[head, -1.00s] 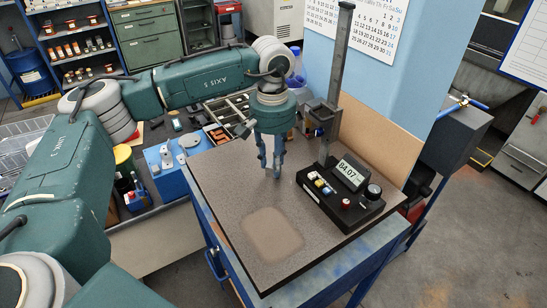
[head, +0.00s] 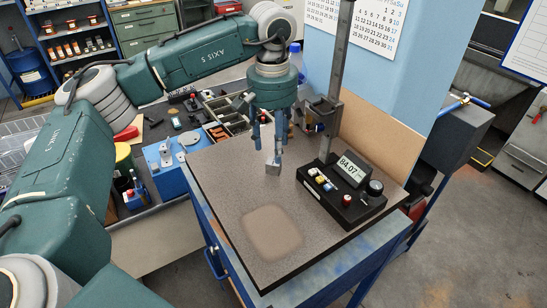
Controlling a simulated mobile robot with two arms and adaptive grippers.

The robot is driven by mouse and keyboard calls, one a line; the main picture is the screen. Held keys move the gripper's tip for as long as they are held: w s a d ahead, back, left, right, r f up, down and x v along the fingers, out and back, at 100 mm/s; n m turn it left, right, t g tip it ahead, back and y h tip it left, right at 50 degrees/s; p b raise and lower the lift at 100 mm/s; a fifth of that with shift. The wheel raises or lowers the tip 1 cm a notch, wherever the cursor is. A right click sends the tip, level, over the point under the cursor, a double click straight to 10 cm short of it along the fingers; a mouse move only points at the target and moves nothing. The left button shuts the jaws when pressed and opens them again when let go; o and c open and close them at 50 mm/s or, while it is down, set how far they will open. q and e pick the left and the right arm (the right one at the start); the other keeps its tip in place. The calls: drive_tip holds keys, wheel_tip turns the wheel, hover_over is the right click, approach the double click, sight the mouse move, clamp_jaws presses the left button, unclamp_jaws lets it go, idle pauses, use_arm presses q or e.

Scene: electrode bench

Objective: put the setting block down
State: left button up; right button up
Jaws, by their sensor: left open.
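The setting block (head: 273,168), a small grey metal block, stands on the speckled granite plate (head: 228,190), left of the black gauge base. My left gripper (head: 269,145) is directly over it, pointing down, with its fingers open. The fingertips are around or just above the block's top; I cannot tell whether they touch it. My right gripper is not in view.
The height gauge has a tall column (head: 335,80) and a black base with a display (head: 352,168) close to the right of the block. A paler patch (head: 272,233) lies on the clear front of the plate. A blue fixture (head: 165,165) stands at left.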

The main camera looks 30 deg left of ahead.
sight(273, 162)
use_arm(q)
wheel_tip(273, 162, up, 7)
drive_tip(key=b, duration=0.1)
drive_tip(key=shift+s+r, duration=0.15)
drive_tip(key=shift+d, duration=0.1)
idle(0.4)
